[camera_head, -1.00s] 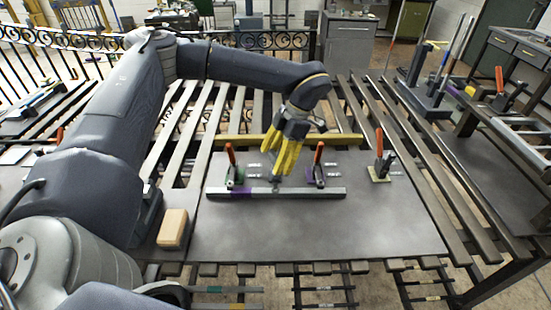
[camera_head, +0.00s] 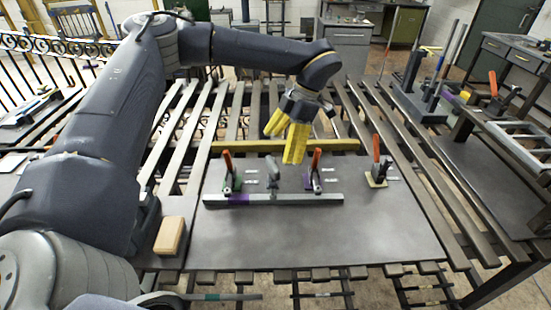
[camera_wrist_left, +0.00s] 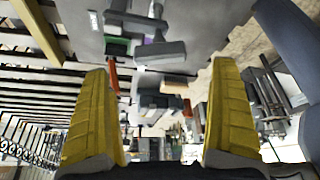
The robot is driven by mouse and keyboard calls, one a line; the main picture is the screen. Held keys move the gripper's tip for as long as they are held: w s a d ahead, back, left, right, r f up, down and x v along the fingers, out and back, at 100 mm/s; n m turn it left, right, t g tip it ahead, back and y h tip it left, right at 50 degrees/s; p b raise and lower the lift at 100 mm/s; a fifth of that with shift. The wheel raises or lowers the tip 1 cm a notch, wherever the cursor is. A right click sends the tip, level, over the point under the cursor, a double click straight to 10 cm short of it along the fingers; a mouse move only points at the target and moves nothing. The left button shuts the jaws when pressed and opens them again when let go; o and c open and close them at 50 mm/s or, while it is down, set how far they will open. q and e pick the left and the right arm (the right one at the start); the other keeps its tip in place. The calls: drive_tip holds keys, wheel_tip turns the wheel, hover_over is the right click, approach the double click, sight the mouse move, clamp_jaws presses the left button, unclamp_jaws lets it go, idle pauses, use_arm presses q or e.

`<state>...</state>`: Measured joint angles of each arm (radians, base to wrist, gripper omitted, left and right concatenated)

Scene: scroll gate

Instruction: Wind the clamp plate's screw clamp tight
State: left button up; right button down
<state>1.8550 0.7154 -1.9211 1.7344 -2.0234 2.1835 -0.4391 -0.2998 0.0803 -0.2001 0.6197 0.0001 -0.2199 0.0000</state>
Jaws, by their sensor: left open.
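The clamp plate (camera_head: 320,240) is a dark grey board lying on the slatted bench. A grey bar (camera_head: 285,199) with a purple section lies across it. A small grey screw clamp (camera_head: 272,172) seems to stand behind the bar's middle; its handle's exact turn is too small to tell.
A yellow bar (camera_head: 240,146) lies behind the clamps. A wooden block (camera_head: 170,235) sits at the plate's left edge. A rack of upright rods (camera_head: 425,85) stands at the back right. The plate's front half is clear.

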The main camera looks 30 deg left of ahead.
use_arm(q)
drive_tip(key=shift+v, duration=2.7)
